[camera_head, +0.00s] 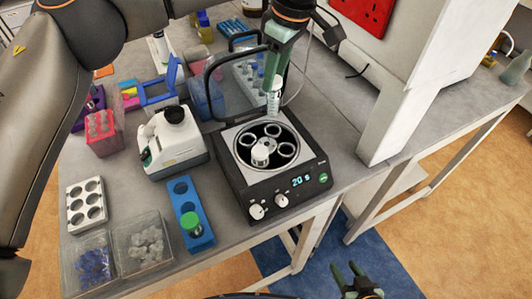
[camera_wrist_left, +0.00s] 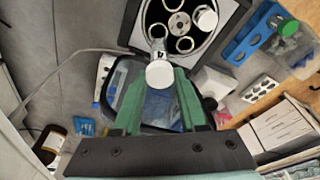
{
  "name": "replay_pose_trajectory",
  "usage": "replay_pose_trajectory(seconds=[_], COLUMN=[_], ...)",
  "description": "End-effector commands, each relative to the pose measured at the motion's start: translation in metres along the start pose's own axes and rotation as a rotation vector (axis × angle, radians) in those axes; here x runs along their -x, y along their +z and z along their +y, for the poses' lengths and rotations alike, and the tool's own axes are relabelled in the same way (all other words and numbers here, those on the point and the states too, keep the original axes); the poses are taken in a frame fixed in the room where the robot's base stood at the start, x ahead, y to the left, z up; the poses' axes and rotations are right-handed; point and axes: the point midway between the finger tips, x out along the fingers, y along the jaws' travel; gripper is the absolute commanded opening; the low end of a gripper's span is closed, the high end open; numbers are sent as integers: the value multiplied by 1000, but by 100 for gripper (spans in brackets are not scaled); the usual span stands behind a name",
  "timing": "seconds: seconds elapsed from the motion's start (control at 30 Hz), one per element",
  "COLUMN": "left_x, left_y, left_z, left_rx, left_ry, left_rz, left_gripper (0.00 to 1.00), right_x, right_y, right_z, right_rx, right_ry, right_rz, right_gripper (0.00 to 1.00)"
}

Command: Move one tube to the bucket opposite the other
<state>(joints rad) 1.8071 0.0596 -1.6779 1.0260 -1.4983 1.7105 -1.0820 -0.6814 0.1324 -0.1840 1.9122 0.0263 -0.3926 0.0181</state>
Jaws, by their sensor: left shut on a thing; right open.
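The centrifuge (camera_head: 235,178) stands open, its round rotor chamber showing several ring-like buckets. One white-capped tube (camera_head: 260,153) sits in the front bucket; it also shows in the left wrist view (camera_wrist_left: 205,18). The opposite bucket (camera_head: 272,130), at the back of the rotor, looks empty, as do the two side buckets (camera_head: 287,149). My left gripper (camera_head: 273,86) is shut on the other tube (camera_head: 273,103), held above the chamber's back edge. Its white cap (camera_wrist_left: 160,74) shows between the green fingers in the left wrist view. My right gripper (camera_head: 357,279) is open and empty, off the table's front.
The centrifuge's raised lid (camera_head: 207,82) stands behind it. A white wall panel (camera_head: 400,100) rises at right.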

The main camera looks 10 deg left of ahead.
Motion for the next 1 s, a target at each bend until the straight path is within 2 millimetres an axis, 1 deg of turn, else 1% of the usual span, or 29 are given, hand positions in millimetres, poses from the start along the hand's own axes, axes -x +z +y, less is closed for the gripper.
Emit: replay_pose_trajectory(seconds=[0.37,0.47,0.7,0.8,1.0], left_x=[-1,-7,-34,-37,-36], left_y=[1,2,8,8,8], left_z=[1,1,1,1,1], left_rx=[0,-1,-1,0,0], left_ry=[0,-1,-1,0,0], left_rz=[0,0,-1,-1,0], left_gripper=[6,6,6,6,6], right_x=[-1,-3,-12,-12,-12], right_y=[-1,1,10,10,10], right_z=[0,0,1,1,1], right_rx=[-1,-1,-1,-1,-1], right_ry=[0,0,0,0,0], right_rz=[2,3,3,4,4], right_gripper=[50,50,50,50,50])
